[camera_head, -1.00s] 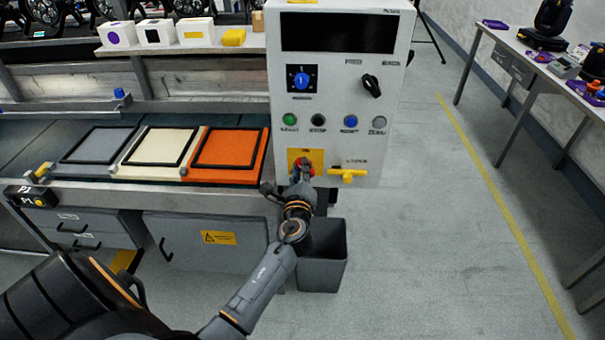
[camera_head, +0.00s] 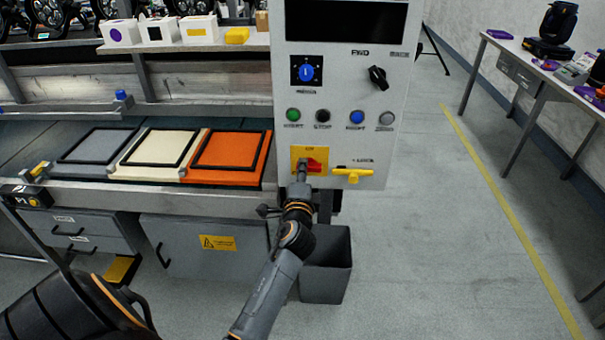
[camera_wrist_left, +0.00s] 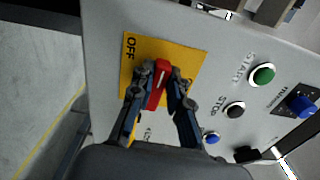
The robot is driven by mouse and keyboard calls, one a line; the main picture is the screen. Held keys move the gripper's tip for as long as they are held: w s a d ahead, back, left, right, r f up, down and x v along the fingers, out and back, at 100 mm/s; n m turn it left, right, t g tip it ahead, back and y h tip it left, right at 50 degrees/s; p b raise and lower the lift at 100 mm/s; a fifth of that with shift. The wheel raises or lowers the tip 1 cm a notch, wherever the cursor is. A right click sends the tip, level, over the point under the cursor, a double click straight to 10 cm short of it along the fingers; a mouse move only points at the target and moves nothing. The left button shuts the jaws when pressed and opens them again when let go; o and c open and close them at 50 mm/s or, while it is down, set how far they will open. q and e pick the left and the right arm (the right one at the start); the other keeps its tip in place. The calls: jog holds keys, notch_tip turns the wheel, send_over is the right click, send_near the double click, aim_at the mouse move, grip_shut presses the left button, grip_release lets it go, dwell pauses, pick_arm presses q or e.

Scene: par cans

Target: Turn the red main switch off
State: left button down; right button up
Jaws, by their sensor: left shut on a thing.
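The red main switch (camera_head: 315,165) sits on a yellow plate (camera_head: 297,152) low on the light grey control panel (camera_head: 340,110). In the head view its red handle shows right of my left gripper (camera_head: 303,178), which partly hides it. In the left wrist view the red handle (camera_wrist_left: 157,84) stands between the two dark fingers of my left gripper (camera_wrist_left: 158,95), which are shut on it. The handle lies roughly upright in that view, tilted slightly right at its top. The word OFF shows on the plate's upper left there. My right gripper is not in view.
A yellow lever (camera_head: 352,173) sits just right of the switch. Above are push buttons, including a green one (camera_head: 293,115), a blue knob (camera_head: 306,73) and a black knob (camera_head: 378,77). A dark bin (camera_head: 326,275) stands below. The floor to the right is clear.

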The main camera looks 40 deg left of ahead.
pick_arm(q)
jog(key=shift+f+n, duration=0.15)
jog(key=shift+n, duration=0.35)
jog(key=c, duration=1.3)
grip_release()
jog(key=shift+s, duration=0.1)
jog(key=v, duration=0.7)
jog(key=shift+s+d, duration=0.15)
